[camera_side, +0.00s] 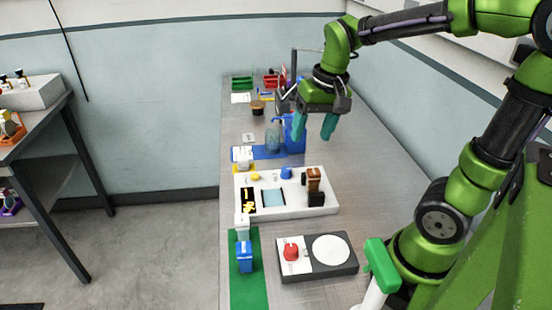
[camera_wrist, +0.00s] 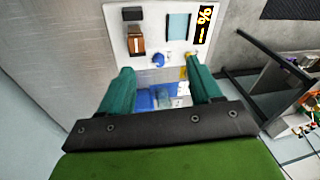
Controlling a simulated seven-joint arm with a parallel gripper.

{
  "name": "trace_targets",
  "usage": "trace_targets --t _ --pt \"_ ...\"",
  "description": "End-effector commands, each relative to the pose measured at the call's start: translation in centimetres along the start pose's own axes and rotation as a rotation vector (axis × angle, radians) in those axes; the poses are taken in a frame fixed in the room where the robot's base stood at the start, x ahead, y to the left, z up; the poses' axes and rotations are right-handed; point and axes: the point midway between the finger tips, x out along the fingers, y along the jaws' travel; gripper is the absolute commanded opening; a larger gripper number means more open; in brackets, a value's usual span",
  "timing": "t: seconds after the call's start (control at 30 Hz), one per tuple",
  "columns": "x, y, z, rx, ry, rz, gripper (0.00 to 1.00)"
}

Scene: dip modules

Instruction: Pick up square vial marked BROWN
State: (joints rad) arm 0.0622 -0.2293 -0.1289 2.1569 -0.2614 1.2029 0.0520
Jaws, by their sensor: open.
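The brown square vial (camera_side: 314,180) stands upright at the right part of a white module (camera_side: 283,210), with a black block (camera_side: 316,198) at its foot. In the wrist view the brown vial (camera_wrist: 136,40) shows a pale mark on its side, too small to read. My gripper (camera_side: 313,132) is open and empty, its teal fingers pointing down above the table, behind the white module and higher than the vial. In the wrist view my gripper (camera_wrist: 161,67) has the vial ahead of its fingertips, apart from them and toward the left finger.
The white module also holds a blue knob (camera_side: 287,172), a blue-grey square (camera_side: 273,198) and a black display (camera_side: 248,201). A blue module with a clear bottle (camera_side: 273,138) lies beneath my gripper. A dark device with a white disc (camera_side: 331,248) and a green mat (camera_side: 248,288) are nearer the camera.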

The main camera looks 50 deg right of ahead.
Motion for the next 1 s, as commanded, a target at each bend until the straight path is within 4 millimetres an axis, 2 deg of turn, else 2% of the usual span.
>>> trace_targets --t 0.03,0.17,0.27,0.33,0.8,1.0 --pt "0.4 0.8 -1.1 0.043 -0.039 0.049 0.64" --pt "0.1 2.3 -2.9 0.138 -0.100 0.147 0.64" --pt "-0.6 2.7 -2.8 0.172 -0.113 0.169 0.64" --pt "0.1 2.8 -2.4 0.181 -0.126 0.174 0.64" --pt "9.2 4.2 -1.0 0.181 -0.127 0.172 0.64" --pt "10.8 4.4 -0.8 0.182 -0.124 0.170 0.64"
